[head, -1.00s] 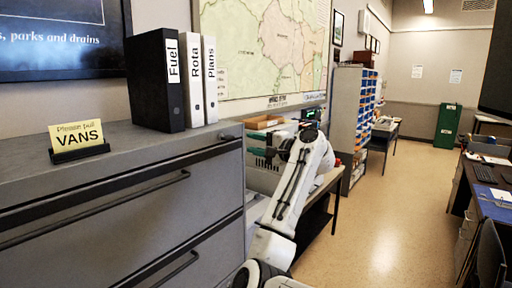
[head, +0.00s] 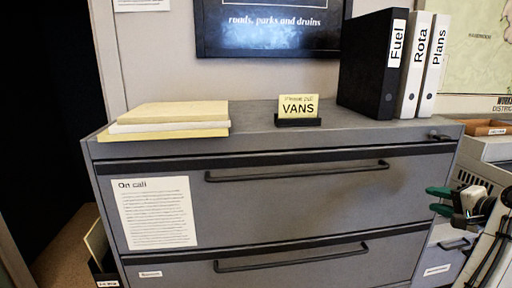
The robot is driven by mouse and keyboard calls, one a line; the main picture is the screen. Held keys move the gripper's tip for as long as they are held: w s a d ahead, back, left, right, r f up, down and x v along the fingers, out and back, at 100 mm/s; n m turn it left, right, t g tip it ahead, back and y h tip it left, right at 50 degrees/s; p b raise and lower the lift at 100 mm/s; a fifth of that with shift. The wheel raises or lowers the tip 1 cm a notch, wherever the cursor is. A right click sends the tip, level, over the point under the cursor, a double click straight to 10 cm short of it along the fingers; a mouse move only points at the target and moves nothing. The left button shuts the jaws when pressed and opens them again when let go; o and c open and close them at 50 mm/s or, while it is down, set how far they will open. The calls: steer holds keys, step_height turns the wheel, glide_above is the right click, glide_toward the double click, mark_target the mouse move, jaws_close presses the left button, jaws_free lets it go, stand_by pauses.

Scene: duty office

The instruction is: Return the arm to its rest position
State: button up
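My gripper (head: 440,201) shows at the right edge of the head view, in front of the right end of the grey cabinet (head: 290,208). Its two green-tipped fingers point left and stand apart, with nothing seen between them. Part of my white and black arm shows below and right of it, in the lower right corner. The rest of the arm is cut off by the picture's edge.
On the cabinet lie a stack of folders (head: 168,119), a VANS sign (head: 298,107) and three binders, Fuel (head: 372,65), Rota (head: 413,65) and Plans (head: 435,65). A cardboard tray (head: 484,127) is at the right. A dark opening (head: 45,110) is at the left.

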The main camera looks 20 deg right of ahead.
steer(key=s+a+f+n+g+y, duration=0.1)
steer(key=s+a+f+n+g, duration=0.3)
steer(key=a+f, duration=0.75)
steer(key=s+a+f+n+g+y, duration=0.1)
steer(key=s+a+f+n+g, duration=0.3)
steer(key=a+f, duration=0.7)
steer(key=s+a+f+n+g, duration=0.2)
steer(key=s+a+f+n, duration=0.2)
steer(key=s+a, duration=0.3)
steer(key=s+a+f+n+g, duration=0.3)
steer(key=s+a+f, duration=0.3)
steer(key=s, duration=0.5)
steer(key=shift+a+f+n, duration=0.25)
steer(key=shift+a+n, duration=0.15)
steer(key=shift+n, duration=0.4)
steer(key=shift+s, duration=0.1)
